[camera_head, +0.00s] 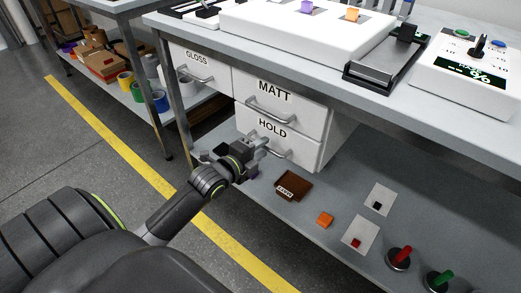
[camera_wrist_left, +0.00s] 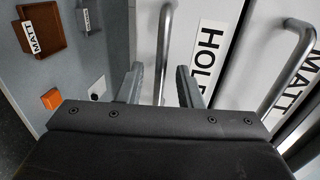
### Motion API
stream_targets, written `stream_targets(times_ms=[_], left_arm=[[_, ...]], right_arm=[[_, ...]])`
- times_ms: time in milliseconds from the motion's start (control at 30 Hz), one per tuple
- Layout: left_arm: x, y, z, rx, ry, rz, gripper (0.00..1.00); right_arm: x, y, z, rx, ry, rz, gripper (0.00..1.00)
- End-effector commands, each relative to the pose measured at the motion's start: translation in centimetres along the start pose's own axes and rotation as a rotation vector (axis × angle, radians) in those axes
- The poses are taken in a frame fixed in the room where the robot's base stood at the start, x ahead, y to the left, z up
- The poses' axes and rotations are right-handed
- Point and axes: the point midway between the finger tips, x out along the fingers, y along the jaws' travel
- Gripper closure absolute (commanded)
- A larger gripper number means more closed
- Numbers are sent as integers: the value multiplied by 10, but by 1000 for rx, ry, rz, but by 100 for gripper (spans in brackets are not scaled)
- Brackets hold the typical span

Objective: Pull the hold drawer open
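The hold drawer (camera_head: 300,151) is the lower white drawer marked HOLD, below the MATT drawer. Its front looks level with the one above, so it appears closed. Its metal bar handle (camera_wrist_left: 165,45) runs between the two fingers of my left gripper (camera_wrist_left: 160,88) in the left wrist view. The fingers are apart, with a gap visible on each side of the bar. In the head view my left gripper (camera_head: 259,148) is at the handle and hides part of it. My right gripper is in neither view.
The MATT drawer (camera_head: 310,118) and GLOSS drawer (camera_head: 211,76) hang under the bench top. On the lower shelf are a brown tray (camera_head: 303,192), an orange block (camera_head: 325,220) and grey squares.

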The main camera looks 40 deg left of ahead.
Motion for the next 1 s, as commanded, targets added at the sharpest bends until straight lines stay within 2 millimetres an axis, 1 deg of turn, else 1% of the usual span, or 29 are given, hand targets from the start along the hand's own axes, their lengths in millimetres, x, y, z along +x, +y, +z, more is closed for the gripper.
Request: stream_targets(times_ms=[133, 367, 600, 1000], left_arm=[[3, 0, 0, -1, 1, -1, 68], [3, 0, 0, -1, 1, 0, 68], [3, 0, 0, -1, 0, 0, 99], [2, 0, 0, -1, 0, 1, 100]], right_arm=[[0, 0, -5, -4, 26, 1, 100], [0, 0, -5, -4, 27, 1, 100], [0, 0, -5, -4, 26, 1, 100], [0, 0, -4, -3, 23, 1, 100]])
